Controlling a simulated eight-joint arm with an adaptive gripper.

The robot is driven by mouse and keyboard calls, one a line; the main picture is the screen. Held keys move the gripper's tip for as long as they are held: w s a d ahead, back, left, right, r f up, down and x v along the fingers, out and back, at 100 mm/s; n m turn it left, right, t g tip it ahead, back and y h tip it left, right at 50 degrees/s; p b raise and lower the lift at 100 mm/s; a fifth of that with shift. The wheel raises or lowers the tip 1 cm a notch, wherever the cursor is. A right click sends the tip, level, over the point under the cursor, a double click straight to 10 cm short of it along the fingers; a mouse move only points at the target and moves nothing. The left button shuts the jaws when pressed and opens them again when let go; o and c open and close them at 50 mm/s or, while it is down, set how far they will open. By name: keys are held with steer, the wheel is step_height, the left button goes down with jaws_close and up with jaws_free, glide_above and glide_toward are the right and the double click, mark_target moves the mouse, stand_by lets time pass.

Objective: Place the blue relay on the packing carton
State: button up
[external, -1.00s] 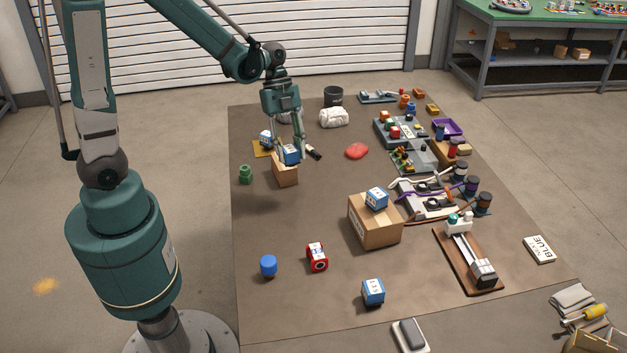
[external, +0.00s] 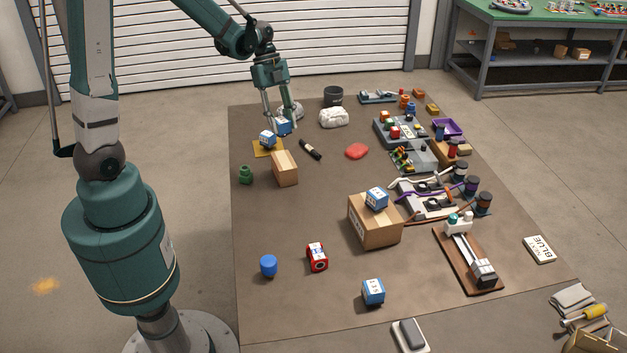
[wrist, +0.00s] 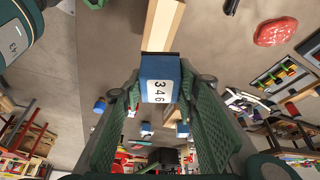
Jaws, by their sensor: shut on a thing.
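My gripper (external: 283,122) is shut on a blue relay (external: 284,127) with a white label, at the far left of the mat. In the wrist view the held relay (wrist: 158,78) sits between the fingertips, its label reading 346. A small tan carton (external: 285,169) stands nearer the camera than the gripper, its top bare. A larger cardboard carton (external: 374,234) with a label on its side stands mid-mat, with another blue relay (external: 376,197) on top. I cannot tell which carton is the packing carton. Another blue relay (external: 268,138) rests on a yellow pad, another (external: 373,291) at the front.
A dark cylinder (external: 310,149) lies near the small carton. A green object (external: 245,174), red lump (external: 357,151), white bundle (external: 334,117) and red block (external: 317,257) stand around. Several fixtures line the right side. The mat between the cartons is mostly clear.

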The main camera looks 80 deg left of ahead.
steer(key=shift+f, duration=0.1)
glide_toward(287, 163)
steer(key=shift+w+d, duration=0.35)
steer(key=shift+d, duration=0.35)
steer(key=shift+f+b, duration=0.45)
steer(key=shift+f, duration=1.45)
steer(key=shift+f, duration=0.1)
steer(key=o, duration=0.5)
steer(key=shift+f, duration=0.1)
steer(key=o, duration=0.5)
steer(key=shift+c, duration=0.2)
